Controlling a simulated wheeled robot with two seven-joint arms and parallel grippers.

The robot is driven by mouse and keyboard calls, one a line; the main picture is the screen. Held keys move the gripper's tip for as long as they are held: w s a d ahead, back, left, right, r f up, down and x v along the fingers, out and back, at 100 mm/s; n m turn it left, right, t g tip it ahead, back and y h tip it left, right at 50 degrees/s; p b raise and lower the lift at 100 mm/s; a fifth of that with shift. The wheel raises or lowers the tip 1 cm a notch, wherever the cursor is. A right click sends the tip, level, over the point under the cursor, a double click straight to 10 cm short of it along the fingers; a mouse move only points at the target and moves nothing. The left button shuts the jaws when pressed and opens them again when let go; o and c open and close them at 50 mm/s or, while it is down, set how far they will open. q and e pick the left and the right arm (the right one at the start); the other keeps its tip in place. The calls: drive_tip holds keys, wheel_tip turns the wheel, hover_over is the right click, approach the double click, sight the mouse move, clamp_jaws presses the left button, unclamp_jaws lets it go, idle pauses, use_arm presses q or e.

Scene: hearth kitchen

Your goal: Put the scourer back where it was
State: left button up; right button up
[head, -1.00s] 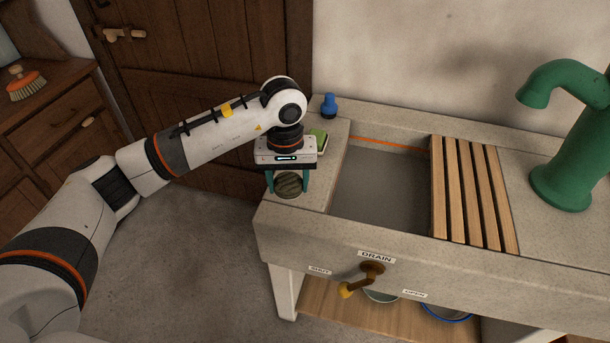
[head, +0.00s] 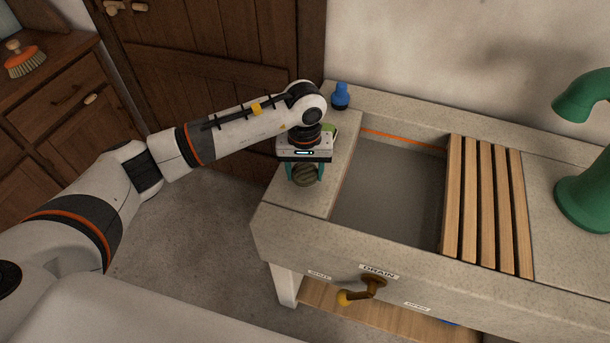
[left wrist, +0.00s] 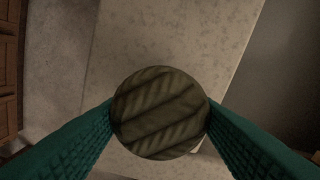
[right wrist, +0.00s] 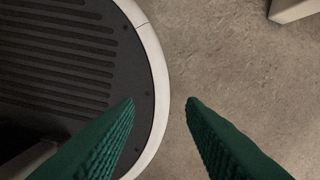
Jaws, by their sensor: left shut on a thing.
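The scourer (head: 306,175) is a round, dark olive, ridged pad. My left gripper (head: 305,172) is shut on it, over the left ledge of the stone sink. In the left wrist view the scourer (left wrist: 160,113) sits between the two green fingers, with the pale ledge behind it. I cannot tell whether it touches the ledge. My right gripper shows only in the right wrist view (right wrist: 160,103); its fingers are apart with nothing between them, above the floor and my base.
The sink basin (head: 385,190) is empty beside the ledge, with a wooden slatted rack (head: 490,205) on its right. A blue object (head: 341,96) stands at the ledge's back. A green item (head: 328,130) is partly hidden behind my left gripper. A green tap (head: 585,195) stands far right.

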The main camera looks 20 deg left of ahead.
sight(305, 179)
use_arm(q)
wheel_tip(305, 179, down, 2)
drive_tip(key=shift+f, duration=0.6)
drive_tip(key=o, duration=1)
drive_tip(key=shift+c, duration=0.2)
use_arm(e)
drive_tip(key=shift+w+d+r, duration=0.15)
drive_tip(key=shift+w+d, duration=0.1)
drive_tip(key=shift+w, duration=0.45)
drive_tip(key=shift+r, duration=0.1)
use_arm(q)
drive_tip(key=shift+r, duration=0.25)
wheel_tip(305, 179, up, 10)
drive_tip(key=shift+r+b, duration=0.25)
drive_tip(key=shift+b, duration=0.75)
drive_tip(key=shift+r, duration=0.65)
use_arm(e)
drive_tip(key=shift+a+f, duration=0.15)
drive_tip(key=shift+f, duration=1.05)
